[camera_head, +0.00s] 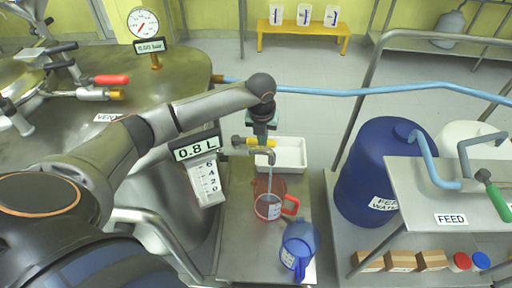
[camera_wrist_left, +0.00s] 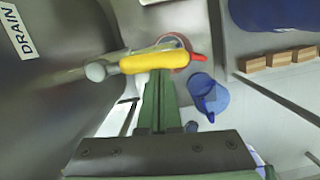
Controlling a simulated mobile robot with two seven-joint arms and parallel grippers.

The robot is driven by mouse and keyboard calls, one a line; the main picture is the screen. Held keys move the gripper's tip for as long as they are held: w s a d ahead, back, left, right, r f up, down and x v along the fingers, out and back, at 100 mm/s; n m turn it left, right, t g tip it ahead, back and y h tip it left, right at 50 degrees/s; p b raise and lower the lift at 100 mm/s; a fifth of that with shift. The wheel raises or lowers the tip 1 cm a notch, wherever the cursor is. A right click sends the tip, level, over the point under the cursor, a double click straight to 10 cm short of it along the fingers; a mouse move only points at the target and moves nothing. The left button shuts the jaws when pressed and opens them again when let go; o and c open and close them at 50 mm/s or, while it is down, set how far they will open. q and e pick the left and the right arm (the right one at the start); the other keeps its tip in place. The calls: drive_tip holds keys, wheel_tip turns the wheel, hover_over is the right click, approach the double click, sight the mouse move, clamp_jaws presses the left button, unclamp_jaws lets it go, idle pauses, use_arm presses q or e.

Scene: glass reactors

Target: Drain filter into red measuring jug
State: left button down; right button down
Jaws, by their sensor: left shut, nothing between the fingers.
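The red measuring jug (camera_head: 268,207) stands on the steel bench below the drain spout (camera_head: 271,157). A thin pale stream runs from the spout down into the jug. The steel filter vessel (camera_head: 165,195) is at the left, with a 0.8 L display (camera_head: 197,148) on its side. My left gripper (camera_head: 262,128) is shut and empty, just above the yellow valve handle (camera_head: 238,141). In the left wrist view its green fingers (camera_wrist_left: 160,90) point at the yellow handle (camera_wrist_left: 155,62); I cannot tell whether they touch. The red jug (camera_wrist_left: 175,42) is partly hidden behind the handle. My right gripper is not in view.
A blue jug (camera_head: 298,248) stands in front of the red one. A white tray (camera_head: 288,155) lies behind. A blue feed water drum (camera_head: 383,172) and a feed bench (camera_head: 445,190) are at the right. A pressure gauge (camera_head: 143,23) reads 0.00 bar.

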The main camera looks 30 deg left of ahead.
use_arm(q)
drive_tip(key=shift+s, duration=0.1)
wheel_tip(320, 180, up, 12)
drive_tip(key=s+p, duration=0.1)
drive_tip(key=s, duration=0.1)
drive_tip(key=shift+d+r+p, duration=0.15)
drive_tip(key=shift+d+p, duration=0.15)
drive_tip(key=shift+d, duration=0.15)
